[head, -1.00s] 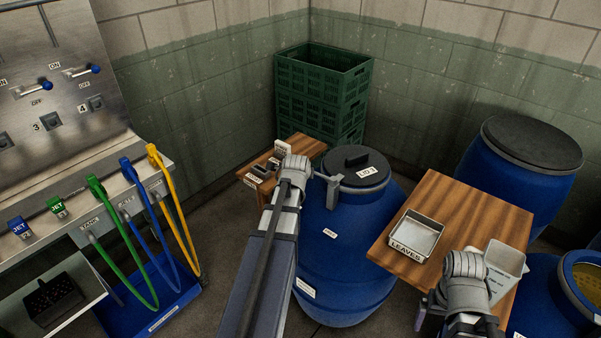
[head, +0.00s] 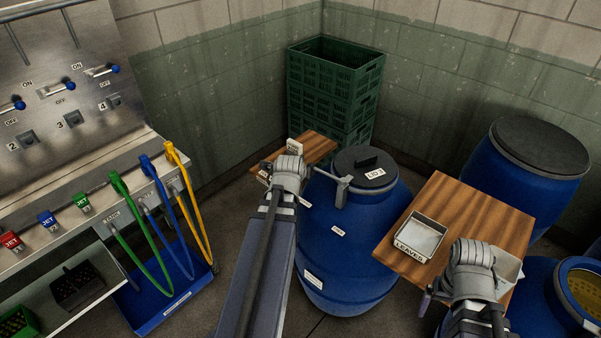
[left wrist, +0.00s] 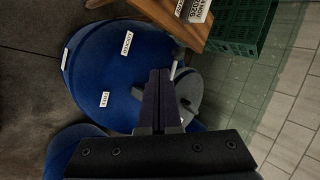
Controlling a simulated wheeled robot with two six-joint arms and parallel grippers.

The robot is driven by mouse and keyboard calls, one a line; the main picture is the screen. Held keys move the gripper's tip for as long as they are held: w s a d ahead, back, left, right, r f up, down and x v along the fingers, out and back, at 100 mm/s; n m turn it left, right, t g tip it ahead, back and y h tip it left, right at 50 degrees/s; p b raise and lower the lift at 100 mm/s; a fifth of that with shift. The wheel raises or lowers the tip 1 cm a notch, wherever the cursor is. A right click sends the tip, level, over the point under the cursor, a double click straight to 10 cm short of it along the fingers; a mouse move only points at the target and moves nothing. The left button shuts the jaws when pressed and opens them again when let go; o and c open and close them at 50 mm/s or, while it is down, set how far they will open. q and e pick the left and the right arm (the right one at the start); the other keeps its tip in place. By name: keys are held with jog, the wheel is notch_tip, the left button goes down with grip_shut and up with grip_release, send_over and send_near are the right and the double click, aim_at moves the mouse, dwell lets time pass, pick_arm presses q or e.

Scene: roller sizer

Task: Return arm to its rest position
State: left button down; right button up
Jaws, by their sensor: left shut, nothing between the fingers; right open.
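My left arm (head: 270,235) reaches up the middle of the head view, its wrist (head: 288,175) in front of the small wooden table and left of the closed blue barrel. Its fingers are hidden there. In the left wrist view my left gripper (left wrist: 160,75) is shut and empty, its fingers overlapping the picture of the barrel (left wrist: 105,75) and its lid edge; contact cannot be told. My right gripper (head: 428,297) is open at the lower right, left of my right wrist (head: 472,268), by the edge of the larger wooden table.
The barrel (head: 345,250) has a dark lid (head: 366,170) and a grey lever (head: 341,188). The wooden table (head: 465,205) holds a LEAVES tray (head: 421,238) and a pale container (head: 509,266). Green crates (head: 335,90) stand behind. Hoses (head: 150,220) and a control panel stand left.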

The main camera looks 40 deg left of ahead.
pick_arm(q)
jog(key=shift+d, duration=0.15)
jog(key=d+f+n+g+h, duration=0.2)
jog(key=d, duration=0.8)
jog(key=d+f+n+g+h, duration=0.1)
jog(key=d+f, duration=0.1)
jog(key=d, duration=0.9)
jog(key=s+d+f+n+g, duration=0.1)
jog(key=s+d+n+g, duration=0.1)
jog(key=s+d, duration=0.4)
jog(key=s+d+f+n+g, duration=0.1)
jog(key=s+d+n+g, duration=0.1)
jog(key=s+d, duration=0.5)
jog(key=d+n, duration=0.1)
jog(key=d, duration=0.4)
jog(key=shift+g, duration=0.4)
